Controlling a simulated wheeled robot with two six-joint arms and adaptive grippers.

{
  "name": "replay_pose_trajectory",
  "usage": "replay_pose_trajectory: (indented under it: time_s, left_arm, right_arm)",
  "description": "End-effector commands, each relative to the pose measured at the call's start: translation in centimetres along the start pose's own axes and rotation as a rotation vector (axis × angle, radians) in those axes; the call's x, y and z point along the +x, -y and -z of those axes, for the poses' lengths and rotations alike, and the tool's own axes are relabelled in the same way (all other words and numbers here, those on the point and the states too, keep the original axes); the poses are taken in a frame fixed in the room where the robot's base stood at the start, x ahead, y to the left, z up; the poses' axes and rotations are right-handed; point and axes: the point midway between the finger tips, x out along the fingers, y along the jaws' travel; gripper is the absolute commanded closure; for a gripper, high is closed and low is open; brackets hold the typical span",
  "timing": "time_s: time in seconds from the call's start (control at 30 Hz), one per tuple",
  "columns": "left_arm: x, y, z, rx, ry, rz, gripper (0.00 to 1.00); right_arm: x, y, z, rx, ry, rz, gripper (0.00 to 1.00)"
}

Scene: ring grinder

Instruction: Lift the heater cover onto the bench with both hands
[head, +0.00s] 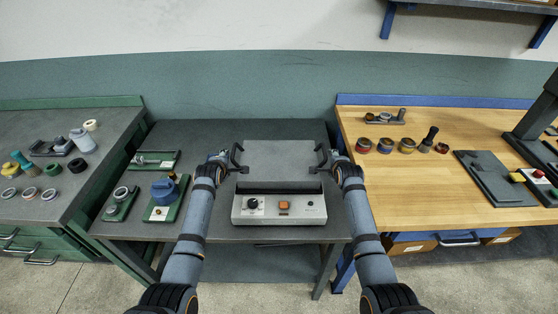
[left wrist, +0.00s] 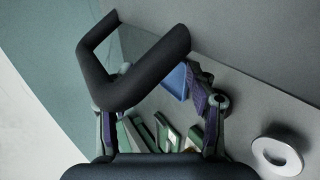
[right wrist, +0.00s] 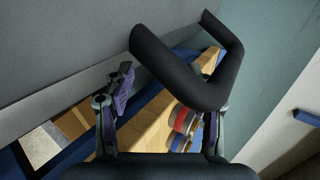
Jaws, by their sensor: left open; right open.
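The heater cover (head: 279,157) is a flat grey panel at the back of the heater (head: 279,205) on the dark grey bench. It has a dark bent handle on each side: a left handle (head: 238,158) and a right handle (head: 321,159). My left gripper (head: 226,157) is open at the left handle; in the left wrist view the handle (left wrist: 130,75) crosses in front of the spread fingers. My right gripper (head: 333,156) is open at the right handle, which also shows across its fingers in the right wrist view (right wrist: 190,75). Whether the fingers touch the handles is unclear.
The heater's front has a black knob, an orange switch and a dark slot. Green trays (head: 165,200) with parts stand to the left on the dark bench (head: 200,140). A wooden bench (head: 420,185) with coloured rings adjoins on the right.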

Motion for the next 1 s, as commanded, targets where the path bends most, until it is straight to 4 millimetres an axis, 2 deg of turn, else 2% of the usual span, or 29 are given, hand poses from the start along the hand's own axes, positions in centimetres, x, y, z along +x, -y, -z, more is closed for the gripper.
replay_pose_trajectory:
  time_s: [0.03, 0.2, 0.8, 1.0]
  left_arm:
    - [0.5, -0.1, 0.0, 0.0, 0.0, 0.001, 0.43]
    - [0.4, 0.0, -1.4, -0.001, 0.001, -0.001, 0.43]
    - [0.3, 0.0, -2.2, -0.002, 0.002, 0.0, 0.43]
    - [0.0, -0.6, -2.5, -0.003, 0.006, -0.003, 0.43]
  right_arm:
    - [0.5, 0.1, 0.0, 0.0, 0.0, -0.001, 0.43]
    - [0.4, 0.0, -1.4, 0.001, 0.001, 0.0, 0.43]
    - [0.4, -0.1, -2.2, 0.001, 0.002, -0.001, 0.43]
    - [0.0, 0.6, -2.5, 0.003, 0.006, 0.002, 0.43]
